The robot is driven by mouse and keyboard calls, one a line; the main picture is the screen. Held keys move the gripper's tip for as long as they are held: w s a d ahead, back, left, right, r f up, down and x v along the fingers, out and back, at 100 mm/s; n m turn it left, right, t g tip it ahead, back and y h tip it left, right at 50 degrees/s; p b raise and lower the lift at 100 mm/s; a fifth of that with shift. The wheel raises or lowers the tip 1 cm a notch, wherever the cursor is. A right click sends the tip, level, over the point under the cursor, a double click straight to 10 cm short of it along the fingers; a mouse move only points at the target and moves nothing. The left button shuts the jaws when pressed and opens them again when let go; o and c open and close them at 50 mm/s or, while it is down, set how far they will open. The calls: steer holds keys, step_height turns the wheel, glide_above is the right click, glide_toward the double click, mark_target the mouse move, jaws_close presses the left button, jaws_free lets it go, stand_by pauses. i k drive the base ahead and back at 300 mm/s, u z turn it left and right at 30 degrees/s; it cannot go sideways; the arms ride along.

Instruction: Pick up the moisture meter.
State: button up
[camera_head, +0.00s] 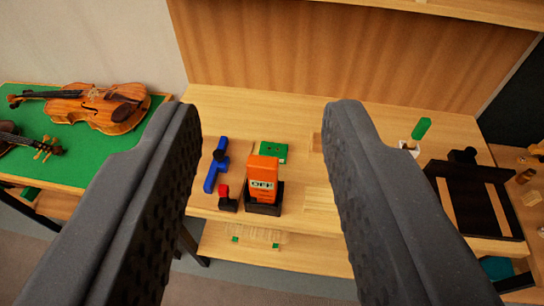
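What looks like the moisture meter is an orange box-shaped device (262,180) with a small display on its front. It stands upright in a black base (263,205) on the wooden bench (290,115). My gripper (266,115) is open and empty, its two dark fingers wide apart in the foreground.
A blue clamp-like tool (214,170) and a red-and-black item (227,199) lie close left of the meter. A green block (273,151) sits just behind it. A violin (100,104) lies on a green mat at left. A black frame (475,198) stands at right.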

mark_target(263, 172)
steer(key=z, duration=2.05)
steer(key=k, duration=0.95)
steer(key=u, duration=1.2)
steer(key=i, duration=0.95)
